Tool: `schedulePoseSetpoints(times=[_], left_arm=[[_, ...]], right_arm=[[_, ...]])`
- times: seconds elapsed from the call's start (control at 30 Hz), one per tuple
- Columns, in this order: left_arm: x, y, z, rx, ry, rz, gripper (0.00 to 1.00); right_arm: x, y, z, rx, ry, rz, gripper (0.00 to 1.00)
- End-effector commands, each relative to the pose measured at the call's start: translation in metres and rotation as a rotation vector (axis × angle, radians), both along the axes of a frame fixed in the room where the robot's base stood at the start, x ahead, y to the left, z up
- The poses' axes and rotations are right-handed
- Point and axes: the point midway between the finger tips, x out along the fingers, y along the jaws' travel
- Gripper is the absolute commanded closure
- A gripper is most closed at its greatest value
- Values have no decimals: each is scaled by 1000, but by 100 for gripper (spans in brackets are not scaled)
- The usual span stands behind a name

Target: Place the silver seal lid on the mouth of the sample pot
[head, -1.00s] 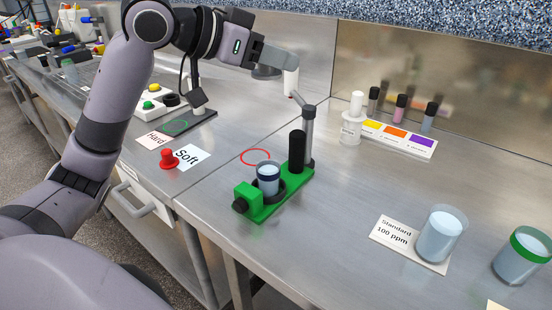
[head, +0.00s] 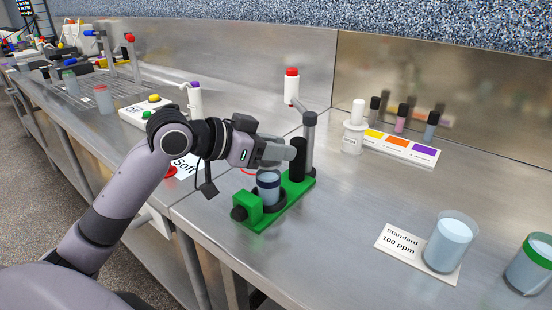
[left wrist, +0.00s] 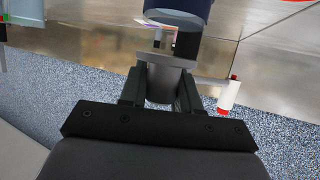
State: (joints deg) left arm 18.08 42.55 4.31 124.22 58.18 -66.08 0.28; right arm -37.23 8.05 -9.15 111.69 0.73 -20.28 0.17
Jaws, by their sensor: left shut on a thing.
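My left gripper (head: 280,153) is shut, with its fingers just above the sample pot (head: 267,188), a clear cup with dark bands and pale blue content. The pot stands upright in the green stand (head: 249,207). The silver seal lid (left wrist: 168,48) shows as a grey piece at the fingertips in the left wrist view, close against the dark blue pot part (left wrist: 178,10). In the head view the fingers mostly hide the lid. I cannot tell whether it touches the pot's mouth. My right gripper is out of view.
A black post (head: 298,160) and a grey pillar (head: 309,140) with a red-capped white arm stand close behind the gripper. A white bottle (head: 354,133) and colour-card rack (head: 402,146) are behind. A standard cup (head: 449,242) is at right. Bench between them is clear.

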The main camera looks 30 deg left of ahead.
Motion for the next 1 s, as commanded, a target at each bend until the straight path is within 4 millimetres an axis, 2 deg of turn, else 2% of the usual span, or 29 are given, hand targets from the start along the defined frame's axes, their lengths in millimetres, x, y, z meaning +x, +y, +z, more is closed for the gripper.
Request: schedulePoseSetpoints(times=[0.03, 0.13, 0.57, 0.6, 0.63, 0.67, 1.0], left_arm=[[0, 0, -10, -3, 4, 1, 97], [0, 0, -19, -2, 2, 1, 97], [0, 0, -25, 0, 0, 1, 97], [0, 0, -24, 0, 0, 1, 55], [0, 0, -24, 0, 0, 1, 46], [0, 0, -24, 0, 0, 1, 43], [0, 0, -19, -1, -2, 1, 43]], right_arm=[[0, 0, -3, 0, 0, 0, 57], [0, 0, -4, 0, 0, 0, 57], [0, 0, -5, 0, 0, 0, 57], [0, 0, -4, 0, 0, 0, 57], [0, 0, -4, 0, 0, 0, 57], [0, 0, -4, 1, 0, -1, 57], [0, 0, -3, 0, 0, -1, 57]])
